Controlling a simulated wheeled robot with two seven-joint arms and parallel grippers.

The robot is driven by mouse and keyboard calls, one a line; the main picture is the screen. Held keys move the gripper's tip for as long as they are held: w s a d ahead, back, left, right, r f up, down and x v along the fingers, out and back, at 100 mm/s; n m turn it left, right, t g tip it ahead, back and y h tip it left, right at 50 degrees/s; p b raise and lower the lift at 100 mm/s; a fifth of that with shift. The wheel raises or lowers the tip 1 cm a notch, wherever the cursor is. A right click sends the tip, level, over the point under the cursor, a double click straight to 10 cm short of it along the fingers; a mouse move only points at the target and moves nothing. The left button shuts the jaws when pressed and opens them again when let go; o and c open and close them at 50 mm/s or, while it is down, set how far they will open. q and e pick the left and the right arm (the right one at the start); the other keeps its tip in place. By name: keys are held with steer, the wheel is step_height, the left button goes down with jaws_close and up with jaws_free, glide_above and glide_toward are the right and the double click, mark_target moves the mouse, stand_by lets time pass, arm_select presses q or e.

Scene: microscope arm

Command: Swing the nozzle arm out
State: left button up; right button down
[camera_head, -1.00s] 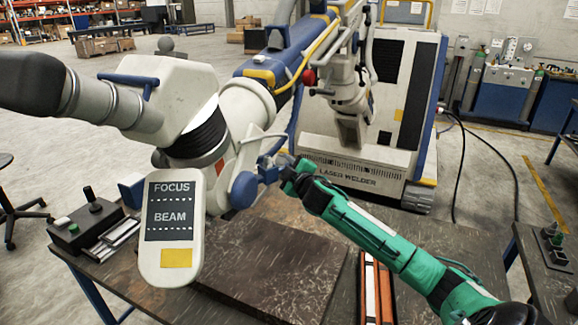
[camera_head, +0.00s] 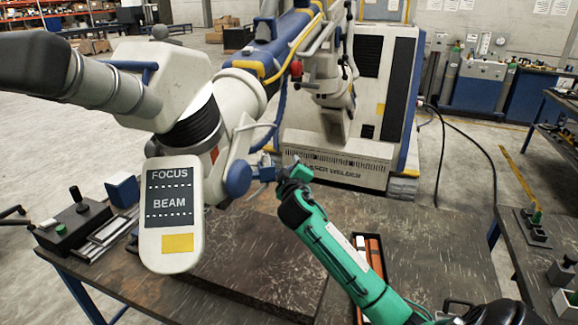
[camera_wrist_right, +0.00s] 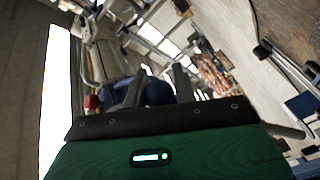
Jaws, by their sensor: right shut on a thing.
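The white microscope head carries a panel marked FOCUS and BEAM (camera_head: 171,222). My right gripper (camera_head: 266,172), on a green arm, is shut on this blue part. In the right wrist view, dark fingers (camera_wrist_right: 155,92) stand on either side of a blue rounded part (camera_wrist_right: 159,93). The nozzle itself cannot be made out clearly. My left gripper is not in view.
A dark workbench (camera_head: 420,240) lies below, with a thick plate (camera_head: 255,270) under the head. A black control box (camera_head: 72,224) sits at left, and an orange-edged case (camera_head: 372,250) lies beside my right arm. The laser welder cabinet (camera_head: 345,160) stands behind. A side table (camera_head: 530,270) is at right.

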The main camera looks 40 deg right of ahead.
steer(key=shift+s+a+m+g+h+b, duration=0.2)
steer(key=shift+s+a+m+g+h, duration=0.15)
steer(key=shift+s+m+g+h, duration=0.25)
steer(key=shift+s+a+m+g+h+b, duration=0.2)
steer(key=shift+s+a+m+g+h, duration=0.2)
steer(key=shift+s+h, duration=0.3)
steer(key=shift+s+a+r+m+g+h+b, duration=0.15)
steer(key=shift+s+a+m+g+h, duration=0.2)
steer(key=shift+s+g, duration=0.2)
steer(key=shift+s+a+f+m+g+h+b, duration=0.15)
steer(key=shift+s+a+m+g+h, duration=0.15)
steer(key=shift+s+m+g, duration=0.2)
steer(key=shift+s+a+r+m+g+h+b, duration=0.15)
steer(key=shift+s+a+m+g+h, duration=0.25)
steer(key=shift+s, duration=0.2)
steer(key=shift+d, duration=0.1)
steer(key=c, duration=1.1)
jaws_free()
steer(key=shift+c, duration=0.2)
